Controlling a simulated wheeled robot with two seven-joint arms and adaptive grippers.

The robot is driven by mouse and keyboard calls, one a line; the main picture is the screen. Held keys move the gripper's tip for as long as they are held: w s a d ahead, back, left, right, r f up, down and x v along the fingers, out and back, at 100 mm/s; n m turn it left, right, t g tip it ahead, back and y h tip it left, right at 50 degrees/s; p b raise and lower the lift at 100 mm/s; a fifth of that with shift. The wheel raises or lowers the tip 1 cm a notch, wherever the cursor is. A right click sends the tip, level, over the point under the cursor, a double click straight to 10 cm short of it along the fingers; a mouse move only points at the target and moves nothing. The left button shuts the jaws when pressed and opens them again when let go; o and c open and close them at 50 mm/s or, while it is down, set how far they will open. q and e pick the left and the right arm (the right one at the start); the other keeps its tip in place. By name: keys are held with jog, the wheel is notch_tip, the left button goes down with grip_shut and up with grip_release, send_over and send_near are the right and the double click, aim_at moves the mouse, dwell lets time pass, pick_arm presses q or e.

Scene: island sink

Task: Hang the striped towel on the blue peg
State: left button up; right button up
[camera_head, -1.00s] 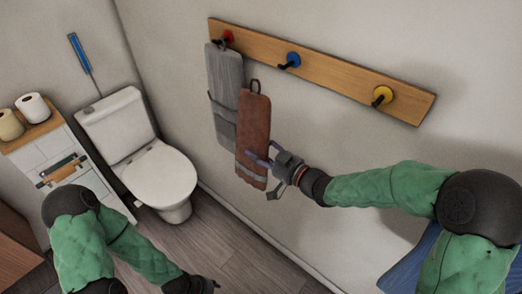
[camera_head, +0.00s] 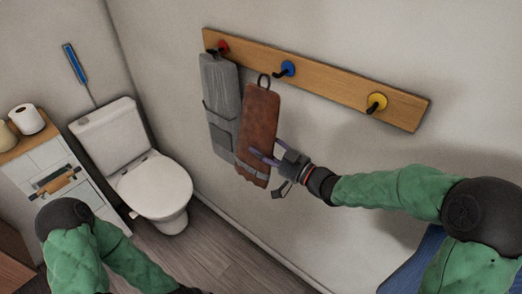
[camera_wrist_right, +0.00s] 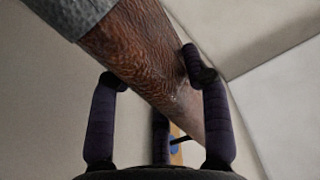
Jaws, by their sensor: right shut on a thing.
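The striped towel (camera_head: 260,120) is brown with a grey stripe near its lower end and a dark loop at its top. My right gripper (camera_head: 264,158) is shut on its lower part and holds it upright, slightly tilted, in front of the wall. The loop is a little left of and below the blue peg (camera_head: 288,68), apart from it. The blue peg is empty. In the right wrist view the towel (camera_wrist_right: 140,50) lies between the fingers, and part of the blue peg (camera_wrist_right: 174,148) shows past it. My left gripper is out of frame at the bottom.
A grey towel (camera_head: 217,85) hangs from the red peg (camera_head: 222,47), just left of and partly behind the striped towel. The yellow peg (camera_head: 377,102) on the wooden board (camera_head: 330,87) is empty. A toilet (camera_head: 150,185) and a cabinet (camera_head: 45,155) stand left.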

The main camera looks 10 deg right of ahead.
jog(key=w+d+f, duration=0.1)
jog(key=w+d, duration=0.3)
jog(key=d, duration=0.1)
dwell(0.9)
jog(key=shift+d+f, duration=0.1)
jog(key=shift+f, duration=0.05)
dwell(0.5)
jog(key=o, duration=1.2)
jog(key=shift+o, duration=0.2)
